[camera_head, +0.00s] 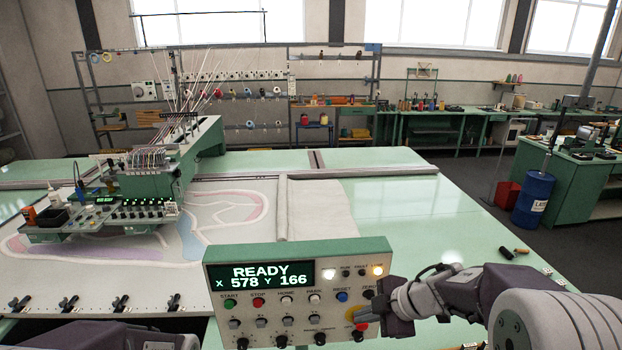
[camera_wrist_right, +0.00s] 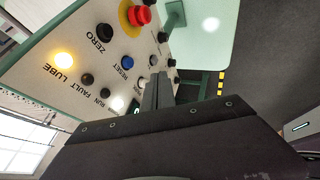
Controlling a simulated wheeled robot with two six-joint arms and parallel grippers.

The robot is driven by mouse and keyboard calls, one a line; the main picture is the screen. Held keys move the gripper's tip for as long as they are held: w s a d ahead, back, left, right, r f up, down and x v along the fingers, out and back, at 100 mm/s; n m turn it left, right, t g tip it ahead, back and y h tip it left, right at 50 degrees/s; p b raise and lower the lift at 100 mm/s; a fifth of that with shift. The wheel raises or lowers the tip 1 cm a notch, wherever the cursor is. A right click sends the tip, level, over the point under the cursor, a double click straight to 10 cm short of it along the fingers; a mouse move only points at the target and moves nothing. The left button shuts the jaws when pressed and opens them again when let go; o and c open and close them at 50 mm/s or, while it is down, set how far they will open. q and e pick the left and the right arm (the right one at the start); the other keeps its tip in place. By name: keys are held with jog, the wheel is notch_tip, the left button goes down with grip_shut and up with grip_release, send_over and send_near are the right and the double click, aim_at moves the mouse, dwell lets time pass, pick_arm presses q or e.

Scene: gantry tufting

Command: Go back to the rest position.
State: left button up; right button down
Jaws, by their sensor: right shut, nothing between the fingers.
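The control panel (camera_head: 215,290) stands at the front, its display (camera_head: 262,275) reading READY, X 578 Y 166. Its LUBE lamp (camera_head: 377,270) glows amber and a white lamp (camera_head: 329,274) is lit. My right gripper (camera_head: 362,316) is shut and empty at the panel's right side, in front of the yellow-ringed red button. The right wrist view shows its closed fingers (camera_wrist_right: 157,92) over the panel's button area, with the red button (camera_wrist_right: 138,15) apart from them. Contact with the panel cannot be told. Part of my left arm shows at the bottom left; its gripper is not visible.
The tufting machine head (camera_head: 150,165) stands over the patterned cloth (camera_head: 240,225) on a large green table (camera_head: 420,205). Small tools (camera_head: 512,251) lie at its right edge. A blue drum (camera_head: 535,195) and green benches stand beyond, with open floor between.

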jog(key=w+a+f+m+t+b, duration=0.2)
jog(key=f+m+b, duration=0.1)
jog(key=f+b, duration=0.15)
jog(key=w+a+f+m+t+b, duration=0.1)
jog(key=w+a+f+m+b, duration=0.1)
jog(key=f+b, duration=0.25)
jog(key=s+d+f+m+h+b, duration=0.2)
jog(key=d+f+m+h+b, duration=0.15)
jog(key=d+f+m, duration=0.2)
pick_arm(q)
notch_tip(320, 180, down, 15)
jog(key=shift+w+f, duration=0.15)
jog(key=shift+f, duration=0.05)
pick_arm(e)
jog(key=s+f+m+g+h, duration=0.1)
jog(key=s+f+m+g, duration=0.2)
jog(key=s, duration=0.5)
jog(key=s+d+f+m+g, duration=0.1)
jog(key=s+f+m+g, duration=0.3)
jog(key=s, duration=0.5)
notch_tip(320, 180, down, 3)
jog(key=shift+d+r+m+h, duration=0.15)
jog(key=shift+d+m+h, duration=0.2)
jog(key=shift+m, duration=0.1)
